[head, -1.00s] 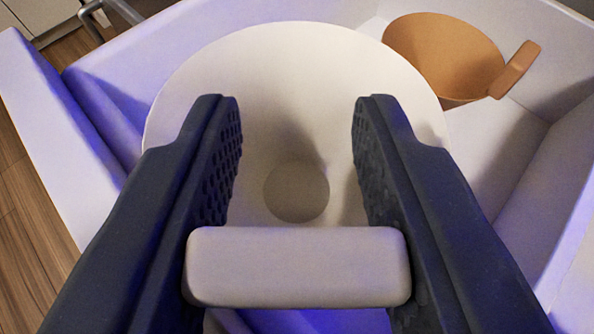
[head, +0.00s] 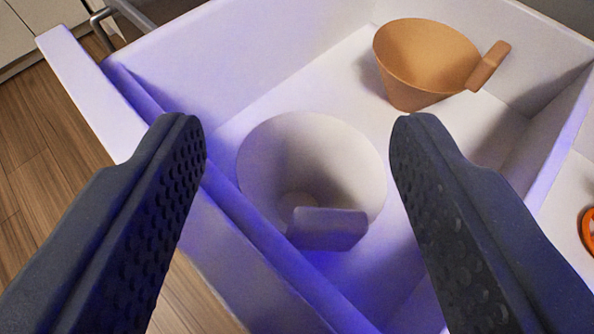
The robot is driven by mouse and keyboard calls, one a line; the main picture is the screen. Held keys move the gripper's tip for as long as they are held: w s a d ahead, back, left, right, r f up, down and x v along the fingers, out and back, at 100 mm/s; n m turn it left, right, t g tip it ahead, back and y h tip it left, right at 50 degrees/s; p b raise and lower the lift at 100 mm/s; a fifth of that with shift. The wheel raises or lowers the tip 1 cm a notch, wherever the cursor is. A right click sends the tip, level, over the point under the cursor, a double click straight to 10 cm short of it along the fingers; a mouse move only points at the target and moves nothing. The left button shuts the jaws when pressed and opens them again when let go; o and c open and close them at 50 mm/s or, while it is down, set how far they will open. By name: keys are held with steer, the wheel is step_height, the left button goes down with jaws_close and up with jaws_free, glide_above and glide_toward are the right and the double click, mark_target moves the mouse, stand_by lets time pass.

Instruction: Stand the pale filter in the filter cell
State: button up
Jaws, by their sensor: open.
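The pale filter (head: 345,150) is a white cone with a block-shaped handle (head: 328,229) on its near side. It stands mouth up in a white-walled cell of the drawer, close to the front-left wall. My gripper (head: 298,130) is open, its two dark textured fingers wide apart. The filter shows between and beyond the fingers, lower down, and nothing is held. The filter's base is hidden by its own cone and handle.
An orange-brown filter cone (head: 425,60) with a side handle stands farther back in the same cell. A divider wall (head: 545,165) runs along the right, with part of an orange object (head: 588,230) beyond it. Wooden floor (head: 45,150) lies at left.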

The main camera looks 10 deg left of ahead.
steer(key=p+v, duration=0.1)
steer(key=v, duration=0.8)
steer(key=d+r+m+t+h, duration=0.1)
steer(key=d+r+h, duration=0.2)
steer(key=r, duration=2)
steer(key=s+a+r, duration=0.1)
steer(key=s+r, duration=0.2)
steer(key=r, duration=0.4)
steer(key=s+a+r, duration=0.1)
steer(key=s+r, duration=0.3)
steer(key=r, duration=0.3)
steer(key=s+a+r+t, duration=0.1)
steer(key=s+r, duration=0.3)
steer(key=r, duration=0.3)
steer(key=shift+m+y, duration=0.4)
steer(key=shift+s, duration=0.15)
